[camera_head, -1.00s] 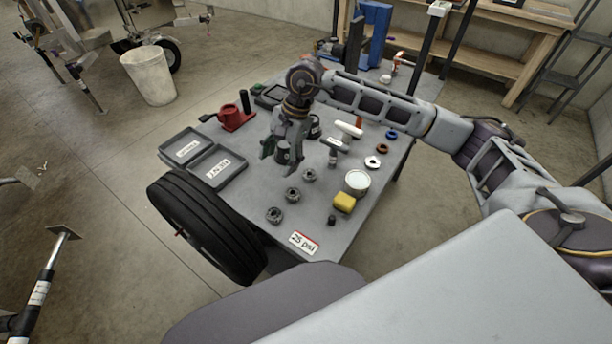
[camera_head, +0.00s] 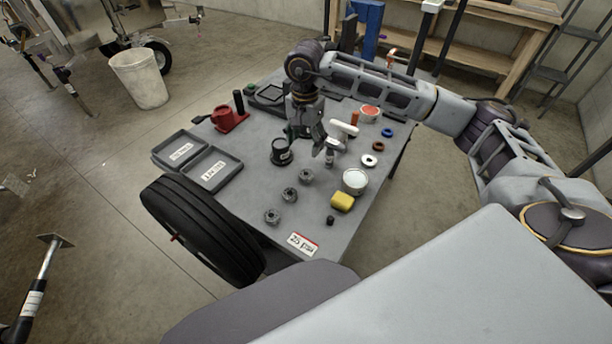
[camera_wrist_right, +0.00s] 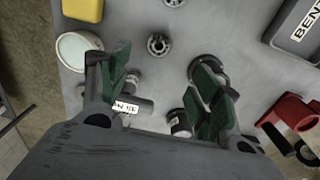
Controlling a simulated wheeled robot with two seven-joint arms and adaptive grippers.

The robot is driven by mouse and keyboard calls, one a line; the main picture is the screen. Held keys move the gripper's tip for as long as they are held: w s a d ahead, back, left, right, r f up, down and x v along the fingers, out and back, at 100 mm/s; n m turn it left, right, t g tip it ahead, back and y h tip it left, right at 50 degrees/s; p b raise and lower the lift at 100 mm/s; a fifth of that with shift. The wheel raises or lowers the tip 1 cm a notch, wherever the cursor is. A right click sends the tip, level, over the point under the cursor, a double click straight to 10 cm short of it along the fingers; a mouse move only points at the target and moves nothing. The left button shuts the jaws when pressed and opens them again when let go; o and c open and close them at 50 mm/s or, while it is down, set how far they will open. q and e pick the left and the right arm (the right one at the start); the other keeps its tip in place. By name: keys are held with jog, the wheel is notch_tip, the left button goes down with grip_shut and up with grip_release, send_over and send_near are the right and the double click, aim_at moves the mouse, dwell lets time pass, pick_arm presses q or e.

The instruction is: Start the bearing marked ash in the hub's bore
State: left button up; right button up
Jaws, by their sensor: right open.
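My right gripper (camera_head: 318,146) is open over the middle of the grey table; in the right wrist view its green-padded fingers (camera_wrist_right: 163,85) stand apart with nothing between the tips. A black round pot-like part (camera_head: 281,152) with a pale label, possibly the hub, stands just left of it; its bore is not clear. A labelled grey cylinder (camera_wrist_right: 130,107) lies by one finger. My left gripper is not in view.
A white tin (camera_head: 354,181) and yellow block (camera_head: 342,202) are at the right front. Two labelled trays (camera_head: 213,169) are at left, with a red holder (camera_head: 229,119) behind. A tyre (camera_head: 205,230) stands at the table's front-left.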

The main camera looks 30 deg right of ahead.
send_over(306, 173)
notch_tip(306, 173, down, 7)
jog(key=shift+a+f, duration=0.1)
jog(key=shift+f, duration=0.4)
pick_arm(q)
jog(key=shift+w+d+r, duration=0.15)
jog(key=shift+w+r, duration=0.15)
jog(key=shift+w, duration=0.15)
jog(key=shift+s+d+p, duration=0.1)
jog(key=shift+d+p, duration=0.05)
jog(key=shift+p, duration=0.15)
pick_arm(e)
jog(key=shift+f, duration=0.1)
